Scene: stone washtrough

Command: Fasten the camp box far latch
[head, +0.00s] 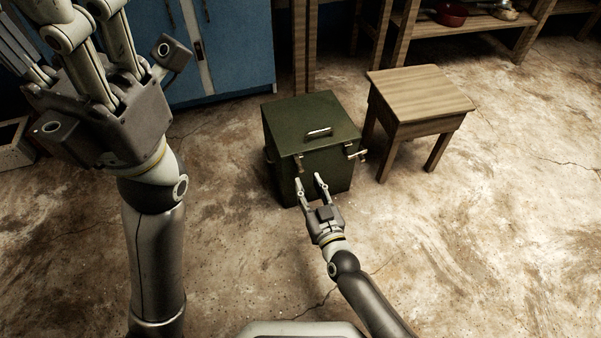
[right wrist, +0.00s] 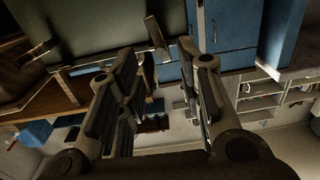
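The camp box (head: 327,171) is a dark green box with a shut-looking lid and a pale lid handle (head: 318,132). One latch (head: 358,153) sticks out at the front's right end. Another latch (head: 299,163) is at the front's left end, close to my right gripper (head: 311,182). My right gripper is open, fingers apart, before the box's front. In the right wrist view the box's green face (right wrist: 105,22) fills the top, and a latch bar (right wrist: 157,36) shows between the fingertips; nothing is gripped. My left gripper (head: 100,35) is raised at the upper left, its fingertips cut off.
A wooden stool (head: 420,93) stands close to the right of the box. A blue cabinet (head: 235,50) and a wooden shelf (head: 465,27) with a red pot (head: 451,14) are behind. The floor in front and to the right is clear.

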